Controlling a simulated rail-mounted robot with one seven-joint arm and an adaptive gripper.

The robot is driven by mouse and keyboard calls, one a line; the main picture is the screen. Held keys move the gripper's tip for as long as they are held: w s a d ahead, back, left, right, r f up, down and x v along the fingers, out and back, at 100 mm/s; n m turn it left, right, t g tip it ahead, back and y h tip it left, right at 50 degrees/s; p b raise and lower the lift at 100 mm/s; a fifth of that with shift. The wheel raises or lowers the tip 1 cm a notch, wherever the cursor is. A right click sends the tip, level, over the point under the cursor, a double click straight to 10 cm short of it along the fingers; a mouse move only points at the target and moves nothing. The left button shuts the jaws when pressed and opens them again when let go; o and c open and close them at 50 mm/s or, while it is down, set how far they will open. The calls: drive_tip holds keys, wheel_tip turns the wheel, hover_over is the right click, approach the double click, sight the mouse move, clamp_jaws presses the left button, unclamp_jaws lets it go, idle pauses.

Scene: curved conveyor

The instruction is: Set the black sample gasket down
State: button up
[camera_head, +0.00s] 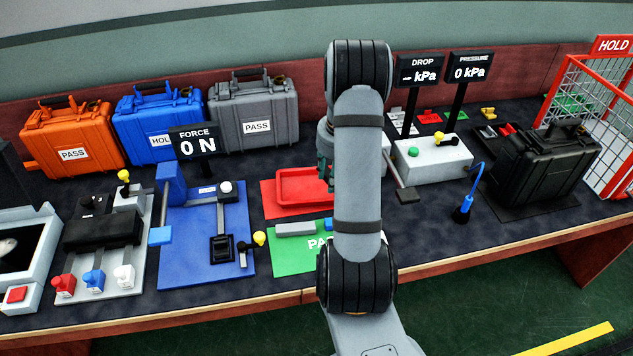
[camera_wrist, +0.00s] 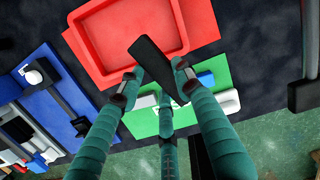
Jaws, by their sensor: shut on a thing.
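The black sample gasket (camera_wrist: 151,57) shows in the wrist view as a thin, dark, elongated piece. My gripper (camera_wrist: 156,83) is shut on it, with its green fingers reaching up from the bottom of the picture. The gasket's far end overlaps the lower right part of the red tray (camera_wrist: 88,55) in the picture; I cannot tell its height above the tray. In the head view the red tray (camera_head: 282,203) stands on the table, partly covered by my arm. The gasket is hidden there, and only a little of my gripper shows beside the arm.
The blue force station (camera_head: 175,270) stands to the left, and a white pressure unit (camera_head: 425,168) to the right. A black case (camera_head: 545,165) stands farther right.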

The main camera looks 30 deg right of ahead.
drive_tip(key=p, duration=0.2)
approach(318, 189)
drive_tip(key=shift+w+f, duration=0.15)
drive_tip(key=shift+f, duration=0.4)
drive_tip(key=shift+w+f, duration=0.4)
drive_tip(key=shift+f+p, duration=0.4)
drive_tip(key=shift+f, duration=1.5)
drive_tip(key=shift+f, duration=0.15)
drive_tip(key=o, duration=1.2)
